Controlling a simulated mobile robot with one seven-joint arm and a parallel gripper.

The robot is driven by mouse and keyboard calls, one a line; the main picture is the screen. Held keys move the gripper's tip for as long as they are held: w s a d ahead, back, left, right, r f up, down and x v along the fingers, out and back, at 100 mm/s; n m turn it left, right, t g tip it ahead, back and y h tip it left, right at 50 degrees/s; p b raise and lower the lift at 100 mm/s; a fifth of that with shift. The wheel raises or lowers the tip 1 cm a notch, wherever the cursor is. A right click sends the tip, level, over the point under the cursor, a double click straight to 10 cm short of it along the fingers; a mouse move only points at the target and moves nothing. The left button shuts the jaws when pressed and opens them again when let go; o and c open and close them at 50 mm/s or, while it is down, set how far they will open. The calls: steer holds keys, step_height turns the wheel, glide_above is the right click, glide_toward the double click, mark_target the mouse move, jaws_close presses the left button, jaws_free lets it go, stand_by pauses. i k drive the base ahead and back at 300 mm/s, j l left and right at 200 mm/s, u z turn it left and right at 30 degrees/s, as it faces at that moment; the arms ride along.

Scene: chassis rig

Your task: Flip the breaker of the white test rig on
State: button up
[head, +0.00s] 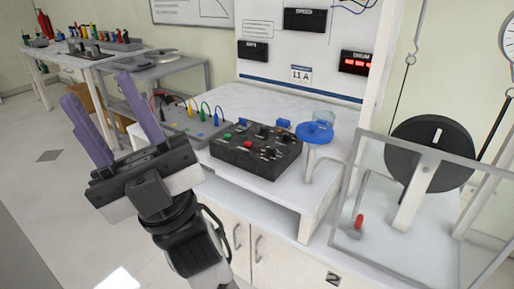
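The white test rig (283,97) is a white bench with an upright panel at its back. A black control box (240,157) sits on its top, with a green button (228,136), a red button (248,143) and several black switches or knobs. I cannot tell which of these, if any, is the breaker. A lit red display (355,62) and dark label plates are on the panel. My gripper (97,86) is open and empty, its two purple fingers pointing up and apart. It is left of the bench in the picture, clear of the control box.
A grey board with coloured leads (193,124) lies left of the box. A blue round-topped stand (315,132) is at its right. A clear-walled frame with a black disc (431,153) stands further right. Side tables (150,68) are behind my gripper. Floor at left is free.

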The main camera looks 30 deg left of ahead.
mark_target(242, 121)
steer(key=i+j, duration=0.25)
steer(key=i, duration=0.15)
steer(key=i+j+u, duration=0.15)
steer(key=i, duration=0.25)
steer(key=j, duration=0.1)
